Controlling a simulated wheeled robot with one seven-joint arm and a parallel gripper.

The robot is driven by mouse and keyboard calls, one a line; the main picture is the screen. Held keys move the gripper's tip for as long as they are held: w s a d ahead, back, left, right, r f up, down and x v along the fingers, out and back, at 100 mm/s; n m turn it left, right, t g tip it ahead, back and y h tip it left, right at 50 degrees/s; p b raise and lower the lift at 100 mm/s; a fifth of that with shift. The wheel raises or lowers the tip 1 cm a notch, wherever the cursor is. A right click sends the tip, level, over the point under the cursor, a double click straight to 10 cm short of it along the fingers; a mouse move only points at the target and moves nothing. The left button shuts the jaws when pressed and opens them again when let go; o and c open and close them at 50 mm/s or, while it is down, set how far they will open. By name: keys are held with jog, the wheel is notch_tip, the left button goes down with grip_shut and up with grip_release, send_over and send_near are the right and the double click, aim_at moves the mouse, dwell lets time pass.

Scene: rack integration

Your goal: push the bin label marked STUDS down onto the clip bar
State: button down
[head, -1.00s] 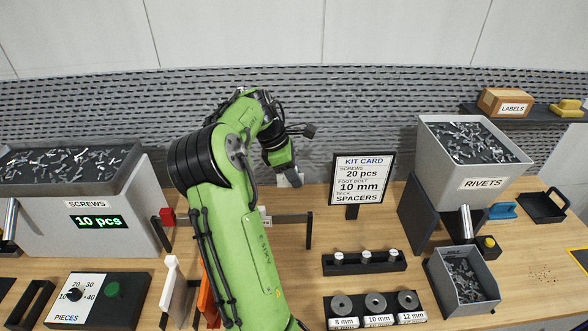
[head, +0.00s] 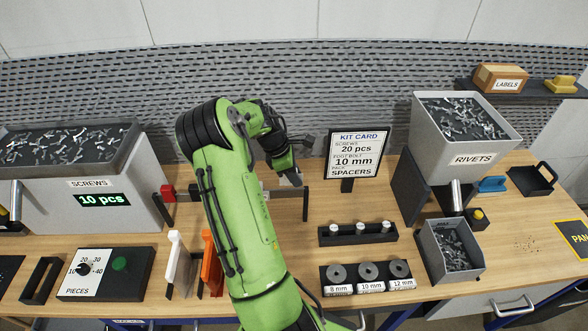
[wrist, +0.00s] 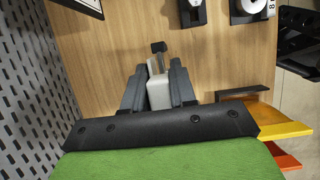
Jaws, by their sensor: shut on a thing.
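In the wrist view a dark post-like end (wrist: 158,47) shows just beyond the held piece, apparently the bar's end. My arm hides the middle of the bar. I cannot tell whether the label touches the bar or is seated on it.
The kit card (head: 355,155) stands close to the right of my gripper. White (head: 176,262) and orange (head: 212,262) upright pieces stand in front. A spacer rack (head: 368,276) and rivets bin (head: 467,130) are to the right.

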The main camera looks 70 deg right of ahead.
jog(key=shift+f, duration=0.15)
jog(key=shift+f+b, duration=1.35)
jog(key=shift+f, duration=0.6)
jog(key=shift+r, duration=0.15)
jog(key=shift+r+p, duration=1.35)
jog(key=shift+r, duration=0.55)
jog(key=shift+f, duration=0.2)
jog(key=shift+f+b, duration=1.4)
jog(key=shift+f, duration=0.5)
jog(key=shift+f, duration=0.1)
jog(key=shift+f, duration=0.3)
jog(key=shift+f+b, duration=0.15)
jog(key=shift+b, duration=0.2)
